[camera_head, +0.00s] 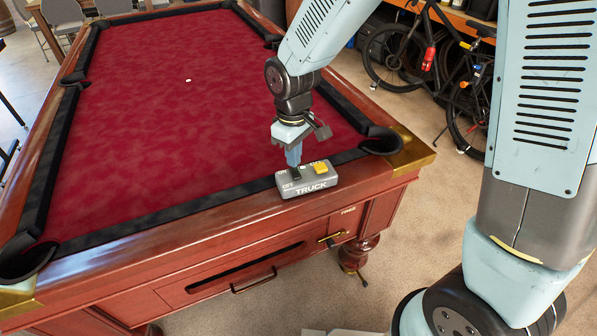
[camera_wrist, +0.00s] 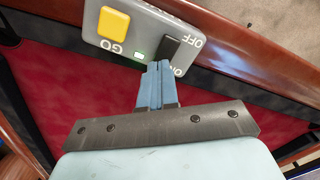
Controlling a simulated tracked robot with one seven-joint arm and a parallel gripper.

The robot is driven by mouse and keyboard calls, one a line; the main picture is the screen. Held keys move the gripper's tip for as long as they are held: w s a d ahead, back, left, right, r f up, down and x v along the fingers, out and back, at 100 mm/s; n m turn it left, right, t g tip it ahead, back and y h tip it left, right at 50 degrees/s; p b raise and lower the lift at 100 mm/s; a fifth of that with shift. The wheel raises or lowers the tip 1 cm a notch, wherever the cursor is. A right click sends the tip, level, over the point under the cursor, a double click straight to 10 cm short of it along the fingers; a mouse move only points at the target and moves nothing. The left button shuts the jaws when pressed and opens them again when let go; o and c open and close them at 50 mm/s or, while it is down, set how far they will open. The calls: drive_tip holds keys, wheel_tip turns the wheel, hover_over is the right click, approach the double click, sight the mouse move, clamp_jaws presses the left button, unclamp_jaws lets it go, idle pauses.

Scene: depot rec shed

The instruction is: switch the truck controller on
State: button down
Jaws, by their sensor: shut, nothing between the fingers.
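The truck controller (camera_head: 318,183) is a grey box marked TRUCK, lying on the wooden rail at the near edge of the pool table. In the wrist view the controller (camera_wrist: 143,32) shows a yellow GO button (camera_wrist: 114,23), a small pale green light (camera_wrist: 138,55) and a black switch (camera_wrist: 181,48) with ON and OFF marked at its ends. My gripper (camera_head: 294,163) is shut and empty, pointing down at the ON end of the switch. In the wrist view its blue fingertips (camera_wrist: 159,68) partly cover the ON mark. I cannot tell whether they touch the switch.
The pool table's red cloth (camera_head: 180,100) is clear except for a small white object (camera_head: 188,80). A black corner pocket (camera_head: 380,141) lies just right of the controller. Bicycles (camera_head: 465,90) stand behind on the right. A drawer handle (camera_head: 254,281) is on the table's front.

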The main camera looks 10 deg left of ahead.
drive_tip(key=shift+r, duration=2.8)
